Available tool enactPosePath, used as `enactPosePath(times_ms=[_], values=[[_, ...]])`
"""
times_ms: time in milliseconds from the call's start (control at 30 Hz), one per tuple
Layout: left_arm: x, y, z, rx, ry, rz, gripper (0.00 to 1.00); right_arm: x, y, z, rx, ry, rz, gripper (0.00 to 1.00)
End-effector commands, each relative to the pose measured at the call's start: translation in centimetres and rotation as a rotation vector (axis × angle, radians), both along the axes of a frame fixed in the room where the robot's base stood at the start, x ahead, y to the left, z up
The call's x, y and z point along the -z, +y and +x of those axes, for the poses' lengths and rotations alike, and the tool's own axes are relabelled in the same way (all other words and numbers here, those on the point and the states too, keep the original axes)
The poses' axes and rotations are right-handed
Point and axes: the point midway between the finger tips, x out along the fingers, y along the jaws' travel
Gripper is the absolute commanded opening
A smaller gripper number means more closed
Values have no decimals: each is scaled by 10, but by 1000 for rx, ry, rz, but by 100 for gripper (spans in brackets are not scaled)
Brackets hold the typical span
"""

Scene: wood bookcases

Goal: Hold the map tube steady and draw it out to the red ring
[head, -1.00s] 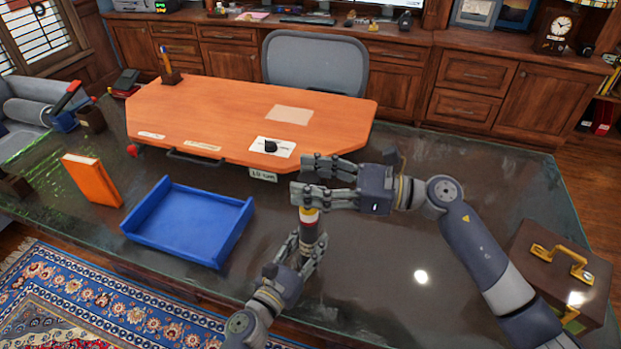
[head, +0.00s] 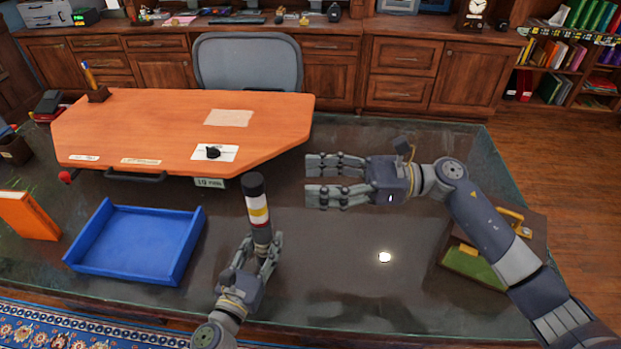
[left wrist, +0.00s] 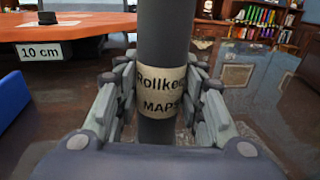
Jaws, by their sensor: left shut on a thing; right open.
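The map tube (head: 253,188) stands nearly upright above the dark glass desk. It has a dark upper end with pale, yellow and red bands below. My left gripper (head: 263,245) is shut around its lower part. In the left wrist view the grey tube (left wrist: 164,35) sits between both fingers, at a cream label reading "Rollkee… MAPS" (left wrist: 162,92); its top end is out of that view. My right gripper (head: 312,178) is open and empty, to the right of the tube's upper part and apart from it.
A blue tray (head: 130,268) lies left of the tube. The orange-topped board (head: 150,120) lies behind, with a "10 cm" tag (left wrist: 39,52) at its edge. An orange book (head: 28,215) stands far left. A brown case (head: 525,232) sits right, behind my right arm.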

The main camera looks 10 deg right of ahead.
Motion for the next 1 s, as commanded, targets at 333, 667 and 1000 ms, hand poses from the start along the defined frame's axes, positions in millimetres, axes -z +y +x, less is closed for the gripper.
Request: enactPosePath(times_ms=[333, 667, 1000], values=[[1, 0, 0, 0, 1, 0, 59, 0, 0, 0, 1, -1, 0, 55], [0, 0, 0, 0, 0, 0, 60, 0, 0, 0, 1, -1, 0, 55], [2, 21, -37, -1, 4, 0, 60, 0, 0, 0, 1, -1, 0, 55]])
